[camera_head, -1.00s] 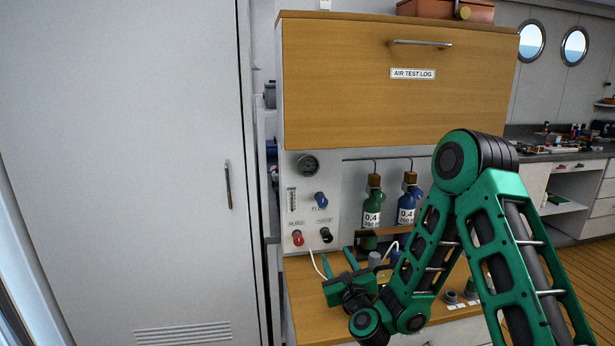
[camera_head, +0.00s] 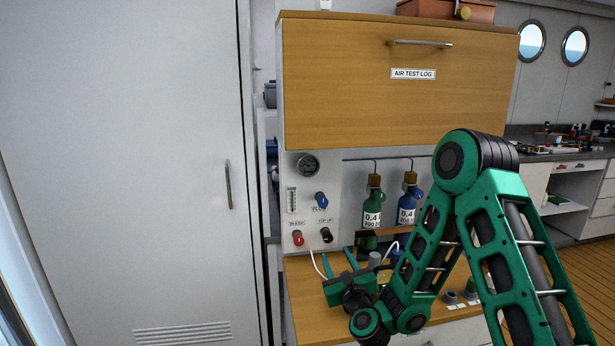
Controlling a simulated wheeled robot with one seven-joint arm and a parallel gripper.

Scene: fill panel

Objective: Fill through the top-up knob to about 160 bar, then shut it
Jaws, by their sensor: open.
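The white fill panel (camera_head: 310,175) stands at the back of a wooden worktop. The black top-up knob (camera_head: 326,235) is at its lower right, under a "TOP UP" label. A red bleed knob (camera_head: 297,238) sits to its left and a blue flow knob (camera_head: 321,199) above it. The round gauge (camera_head: 308,166) is at the top; its reading is too small to tell. My gripper (camera_head: 337,263) is open and empty, its two green fingers pointing up just below the top-up knob, apparently apart from it.
A green cylinder (camera_head: 371,208) and a blue cylinder (camera_head: 406,210) hang right of the panel, partly behind my arm. A white hose (camera_head: 315,263) runs down beside the gripper. A wooden flap marked "AIR TEST LOG" (camera_head: 350,90) is above, and a white locker (camera_head: 150,170) stands left.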

